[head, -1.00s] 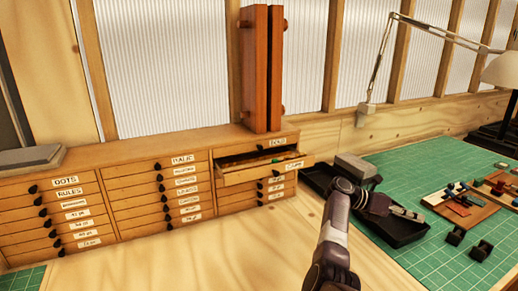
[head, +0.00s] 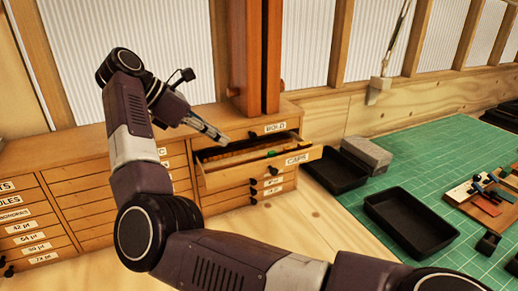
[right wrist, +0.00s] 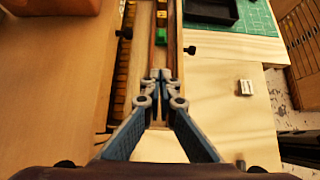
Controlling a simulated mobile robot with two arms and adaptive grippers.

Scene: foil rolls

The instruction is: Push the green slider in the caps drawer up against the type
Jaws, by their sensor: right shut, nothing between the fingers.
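The caps drawer (head: 300,160) is pulled out of the wooden cabinet. The green slider (head: 272,154) sits inside it, towards the right in the head view. It also shows near the top of the right wrist view (right wrist: 162,19), between the drawer's long walls. Wood-coloured pieces, which look like type (right wrist: 123,75), lie in a strip along the left of the drawer. My right gripper (head: 226,141) is shut and empty above the drawer's left end, apart from the slider. In the right wrist view its closed tips (right wrist: 160,76) point along the slider's channel. Contact with the drawer cannot be told.
A tall reddish wooden piece (head: 262,55) stands on the cabinet (head: 120,152) behind the drawer. Black trays (head: 410,222) and a grey block (head: 366,152) are to the right, around the green mat (head: 440,150).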

